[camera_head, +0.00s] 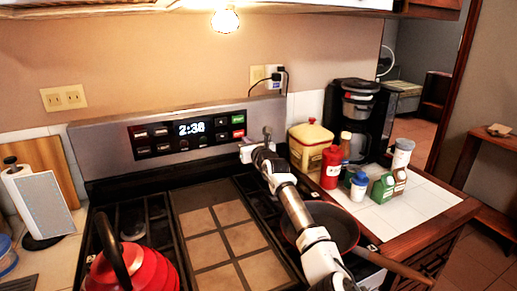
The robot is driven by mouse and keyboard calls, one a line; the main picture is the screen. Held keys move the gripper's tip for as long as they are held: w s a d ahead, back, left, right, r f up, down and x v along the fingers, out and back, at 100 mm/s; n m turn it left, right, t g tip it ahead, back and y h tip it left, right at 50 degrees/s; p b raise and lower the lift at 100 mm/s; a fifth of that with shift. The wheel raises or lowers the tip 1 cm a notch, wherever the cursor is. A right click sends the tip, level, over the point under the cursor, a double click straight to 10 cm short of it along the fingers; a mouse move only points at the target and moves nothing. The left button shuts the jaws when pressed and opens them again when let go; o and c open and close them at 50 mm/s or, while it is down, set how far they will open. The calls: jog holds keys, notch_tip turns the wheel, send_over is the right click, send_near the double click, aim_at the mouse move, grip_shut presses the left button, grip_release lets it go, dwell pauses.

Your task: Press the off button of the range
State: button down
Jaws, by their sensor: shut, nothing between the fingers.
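The range (104,146) has an upright steel back panel with a black control strip and a lit clock display (190,128) that reads about 2:36. At the strip's right end are a green button (238,119) and, below it, a red button (238,133). Their labels are too small to read, so I cannot tell which is the off button. My gripper (259,139) is shut and empty, just right of and slightly below the red button, close to the panel. Whether it touches the panel cannot be told.
A red kettle (150,272) stands front left on the stove, and a dark pan (335,222) lies under my arm at right. Bottles, a yellow canister (310,146) and a coffee maker (352,115) crowd the right counter.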

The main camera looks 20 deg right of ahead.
jog(key=s+p, duration=0.4)
jog(key=s, duration=0.4)
jog(key=shift+d+f, duration=0.15)
jog(key=shift+s, duration=0.1)
dwell(0.5)
